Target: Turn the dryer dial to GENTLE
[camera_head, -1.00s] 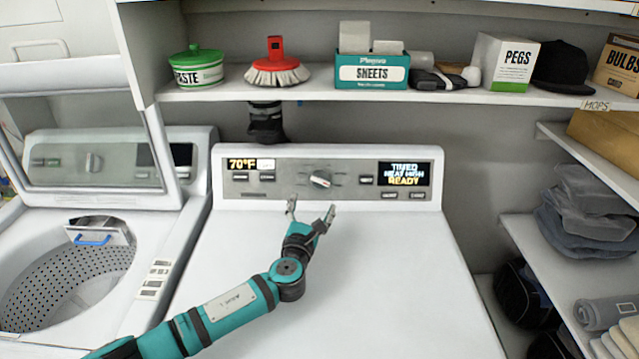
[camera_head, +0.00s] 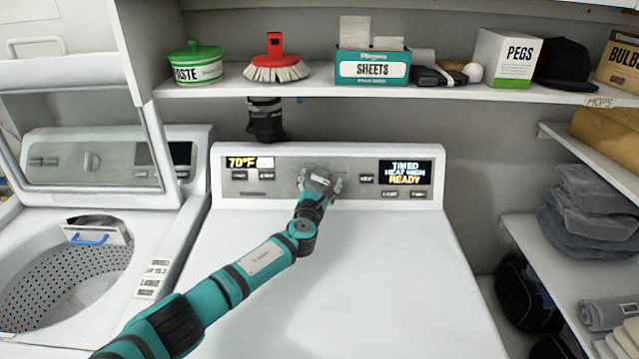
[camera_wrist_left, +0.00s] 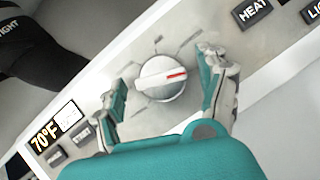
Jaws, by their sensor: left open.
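The dryer (camera_head: 350,270) stands in the middle, with a grey control panel (camera_head: 285,188) along its back. The round dial (camera_wrist_left: 160,78) shows in the left wrist view, white with a red mark on its pointer. Tick marks surround it, and their labels are not readable. My left gripper (camera_wrist_left: 163,84) is open, with one finger on each side of the dial; contact is not visible. In the head view my left gripper (camera_head: 319,183) covers the dial. The dryer display (camera_head: 405,172) reads TIMED, HEAT HIGH, READY. My right gripper is not in view.
Buttons flank the dial, including a HEAT button (camera_wrist_left: 252,12). A 70°F display (camera_head: 242,162) is at the panel's left. A shelf (camera_head: 300,92) with boxes and a brush (camera_head: 276,66) hangs above. An open washer (camera_head: 85,290) stands left. The dryer top is clear.

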